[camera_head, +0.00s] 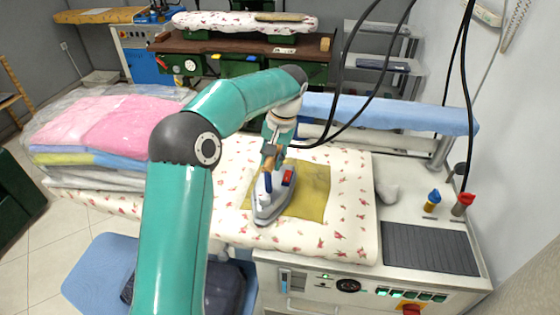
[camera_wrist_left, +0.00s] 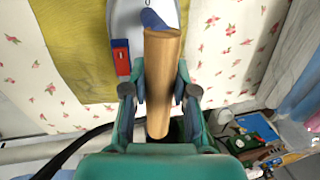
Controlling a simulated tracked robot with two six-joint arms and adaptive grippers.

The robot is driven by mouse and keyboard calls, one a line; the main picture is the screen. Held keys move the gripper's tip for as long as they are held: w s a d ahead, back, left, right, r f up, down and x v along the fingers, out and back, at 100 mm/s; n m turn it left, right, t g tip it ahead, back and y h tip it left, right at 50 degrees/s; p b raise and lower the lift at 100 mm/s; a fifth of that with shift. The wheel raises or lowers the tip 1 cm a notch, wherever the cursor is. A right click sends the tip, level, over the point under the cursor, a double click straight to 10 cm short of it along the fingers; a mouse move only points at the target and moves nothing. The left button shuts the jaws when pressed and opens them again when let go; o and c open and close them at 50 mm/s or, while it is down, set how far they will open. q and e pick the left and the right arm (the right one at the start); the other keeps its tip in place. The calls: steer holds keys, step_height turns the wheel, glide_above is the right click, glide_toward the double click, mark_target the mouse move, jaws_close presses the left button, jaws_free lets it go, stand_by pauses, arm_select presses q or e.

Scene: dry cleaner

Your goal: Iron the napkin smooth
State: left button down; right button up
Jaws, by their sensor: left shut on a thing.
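The yellow-olive napkin (camera_head: 308,196) lies flat on the floral padded ironing board (camera_head: 345,235). The iron (camera_head: 264,208) stands on the napkin's left part, its tip toward the front edge. Whether its sole touches the cloth all over, I cannot tell. My left gripper (camera_head: 272,150) is above the iron's rear and shut on its wooden handle. In the left wrist view, the fingers of the gripper (camera_wrist_left: 160,95) sit on both sides of the handle (camera_wrist_left: 160,70), and the napkin (camera_wrist_left: 85,45) shows beside the iron. The right gripper is not in view.
A pink folded stack (camera_head: 100,120) in plastic lies left of the board. A dark ribbed mat (camera_head: 430,248) and two small bottles (camera_head: 432,200) are at the right. Black cables (camera_head: 345,80) hang behind the iron. The board's right part is clear.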

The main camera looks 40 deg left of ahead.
arm_select(q)
steer(key=a, duration=0.1)
steer(key=s+a, duration=0.1)
steer(key=a, duration=0.1)
steer(key=shift+s+r, duration=0.15)
steer(key=shift+s, duration=0.05)
step_height(320, 180, up, 8)
steer(key=p, duration=0.7)
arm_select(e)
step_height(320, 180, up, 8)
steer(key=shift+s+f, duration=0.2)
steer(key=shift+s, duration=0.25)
